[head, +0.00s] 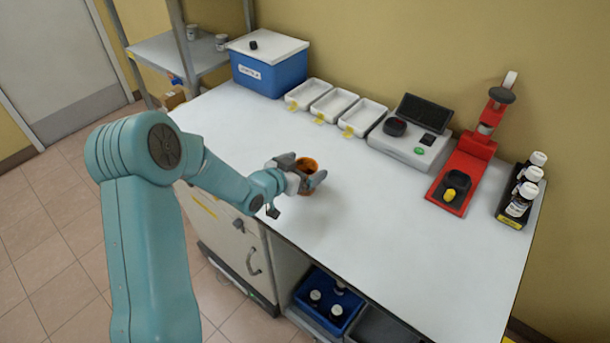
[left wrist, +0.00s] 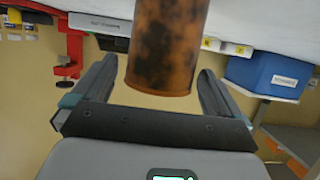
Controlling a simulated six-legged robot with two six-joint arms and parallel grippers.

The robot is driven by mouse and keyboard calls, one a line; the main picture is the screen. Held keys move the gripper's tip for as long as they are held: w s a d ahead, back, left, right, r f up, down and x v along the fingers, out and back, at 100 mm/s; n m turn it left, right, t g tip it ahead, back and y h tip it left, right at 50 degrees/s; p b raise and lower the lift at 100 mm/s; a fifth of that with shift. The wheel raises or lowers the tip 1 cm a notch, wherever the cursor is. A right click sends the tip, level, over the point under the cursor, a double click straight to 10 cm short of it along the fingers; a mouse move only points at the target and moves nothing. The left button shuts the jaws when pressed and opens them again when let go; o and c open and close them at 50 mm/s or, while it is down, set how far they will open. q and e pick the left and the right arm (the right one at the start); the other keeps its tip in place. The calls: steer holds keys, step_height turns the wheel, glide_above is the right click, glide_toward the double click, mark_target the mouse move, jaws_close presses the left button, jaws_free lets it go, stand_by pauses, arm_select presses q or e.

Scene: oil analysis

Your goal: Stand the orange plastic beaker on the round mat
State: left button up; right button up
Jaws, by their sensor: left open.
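The orange plastic beaker (head: 308,165), brown-orange with dark smudges, is on the white bench near its front left edge. It looks upright. My left gripper (head: 305,174) is open with its fingers on either side of the beaker. In the left wrist view, which looks upside down, the beaker (left wrist: 168,45) is between the two spread fingers of the gripper (left wrist: 158,72), with gaps visible on both sides. The fingers partly hide the beaker in the head view. I cannot make out a round mat in either view. My right gripper is not in view.
White trays (head: 334,104) and a blue box (head: 268,68) line the back. A grey instrument (head: 410,148), a red stand (head: 463,172) and a black bottle rack (head: 513,211) are to the right. The middle and front right of the bench (head: 400,230) are clear.

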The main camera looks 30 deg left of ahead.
arm_select(q)
steer(key=shift+w+f, duration=0.15)
steer(key=shift+w, duration=0.2)
steer(key=shift+s+d, duration=0.1)
steer(key=c, duration=1.1)
steer(key=shift+c, duration=0.2)
